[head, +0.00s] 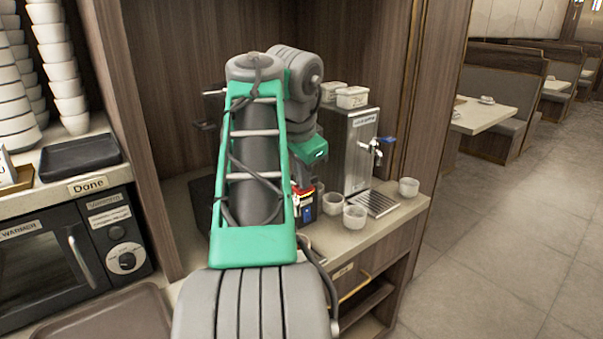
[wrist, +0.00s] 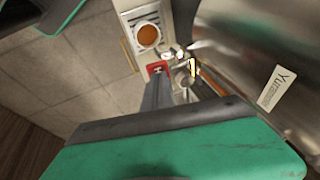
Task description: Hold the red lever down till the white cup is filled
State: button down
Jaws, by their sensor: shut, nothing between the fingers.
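In the wrist view, the red lever (wrist: 157,68) is at the tip of my gripper (wrist: 157,84). The dark gripper fingers are shut with nothing between them, and the tip meets or overlaps the lever; contact cannot be told for sure. Just beyond, a white-rimmed cup (wrist: 148,35) stands on a pale tray (wrist: 127,18) and shows orange-brown sauce inside. How full it is cannot be judged exactly. In the head view, my arm hides the lever, the sauce cup and most of the gripper.
A steel dispenser (head: 352,165) with a blue lever (head: 386,140) stands on the counter (head: 395,205). Loose white cups (head: 355,216) and (head: 408,187) stand near it. A shiny steel body labelled Yuzu (wrist: 245,50) fills the right of the wrist view. Open floor (head: 500,250) lies right.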

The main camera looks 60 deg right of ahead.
jog(key=shift+r, duration=0.4)
notch_tip(320, 180, up, 6)
jog(key=p, duration=0.5)
jog(key=shift+f+p, duration=0.25)
jog(key=shift+p, duration=0.15)
jog(key=w+p+v, duration=0.1)
jog(key=p+v, duration=0.6)
jog(key=v, duration=0.1)
jog(key=shift+w+r, duration=0.3)
